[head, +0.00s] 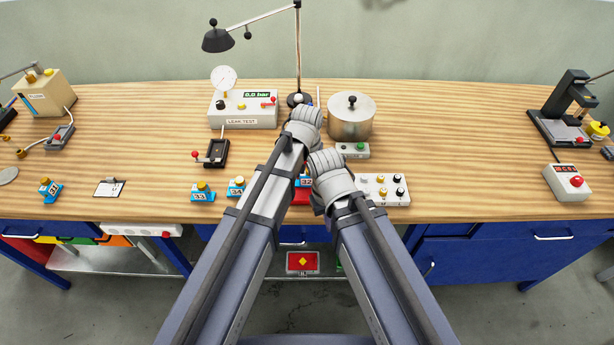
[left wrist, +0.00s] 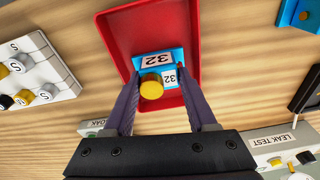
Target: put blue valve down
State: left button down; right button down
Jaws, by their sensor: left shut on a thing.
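The blue valve (left wrist: 148,60), marked 32 and topped with a yellow knob, is in the left wrist view. My left gripper (left wrist: 156,74) is shut on it, one finger on each side. The valve is over the floor of a red tray (left wrist: 187,22); I cannot tell whether it touches. In the head view, a bit of the valve (head: 307,182) and the tray (head: 299,201) show between my arms near the table's front edge. My left fingers are mostly hidden there by my arms. My right gripper's fingers are hidden too.
Blue valves 33 (head: 203,193) and 34 (head: 237,187) stand left of the tray, and valve 31 (head: 51,189) farther left. A white box with knobs (head: 382,189) is close on the right. The leak tester (head: 243,108), lamp and metal pot (head: 351,117) stand behind.

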aim_at(307, 177)
pick_arm(q)
jog(key=shift+f, duration=0.15)
jog(key=shift+c, duration=1)
grip_release()
notch_tip(307, 177, up, 12)
jog(key=s+p, duration=0.1)
jog(key=p, duration=1.1)
jog(key=shift+s, duration=0.25)
